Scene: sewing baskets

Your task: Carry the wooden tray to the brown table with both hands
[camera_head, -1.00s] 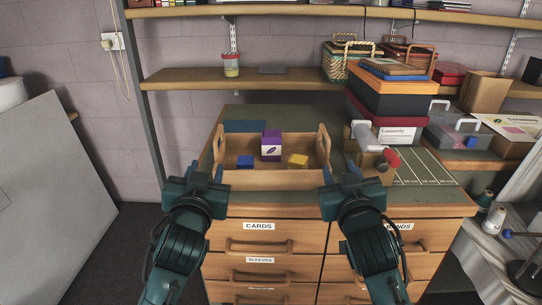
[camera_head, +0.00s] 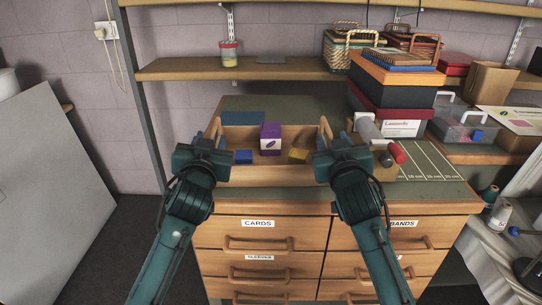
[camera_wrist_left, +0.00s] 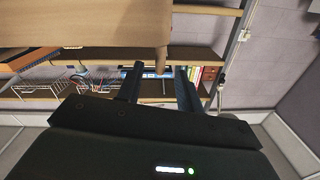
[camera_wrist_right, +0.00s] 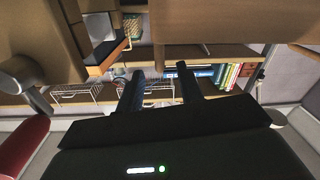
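The wooden tray (camera_head: 272,173) sits on the green top of a wooden drawer cabinet. It holds a purple and white box (camera_head: 270,139), a blue block (camera_head: 243,157) and a yellow block (camera_head: 298,156). My left gripper (camera_head: 210,140) is at the tray's left end handle, fingers apart, with a tray part between them in the left wrist view (camera_wrist_left: 158,85). My right gripper (camera_head: 332,138) is at the right end handle (camera_head: 325,128), its fingers also apart in the right wrist view (camera_wrist_right: 158,82). Contact with the handles cannot be told. I see no separate brown table.
Right of the tray lie a red-ended roll (camera_head: 397,152) and stacked boxes (camera_head: 392,95). A ruled green mat (camera_head: 432,160) covers the cabinet's right side. A shelf (camera_head: 190,69) runs behind. A grey panel (camera_head: 45,180) stands left, with open floor beside the cabinet.

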